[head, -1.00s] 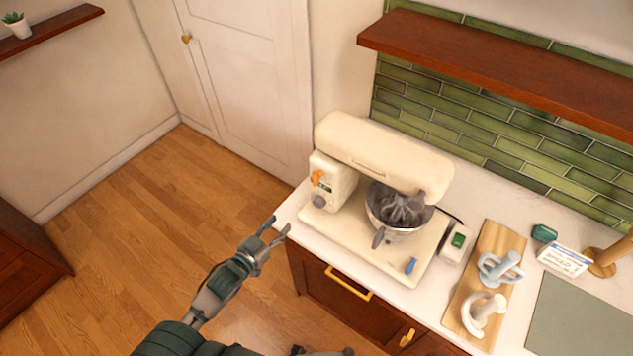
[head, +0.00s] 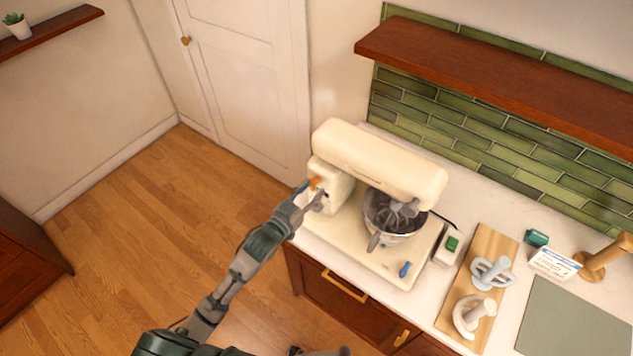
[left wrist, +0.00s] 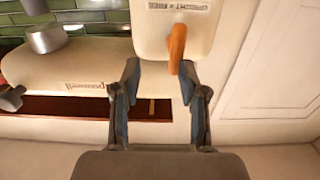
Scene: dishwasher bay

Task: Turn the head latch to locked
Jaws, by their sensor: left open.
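The cream stand mixer (head: 380,165) stands on the white counter with its head lowered over the metal bowl (head: 395,212). The head latch is an orange lever (head: 315,182) on the mixer's near left side. My left gripper (head: 308,194) is open beside it and partly covers that side of the mixer. In the left wrist view the orange lever (left wrist: 177,48) lies just ahead of the open fingertips (left wrist: 159,72), nearer the right-hand finger. It looks apart from the left-hand finger; contact with the right-hand one I cannot tell.
A wooden board (head: 490,250) with mixer attachments lies right of the mixer. A small box with a green switch (head: 452,244) stands between them. A brown shelf (head: 500,65) hangs above the counter. The wooden floor left of the counter is clear.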

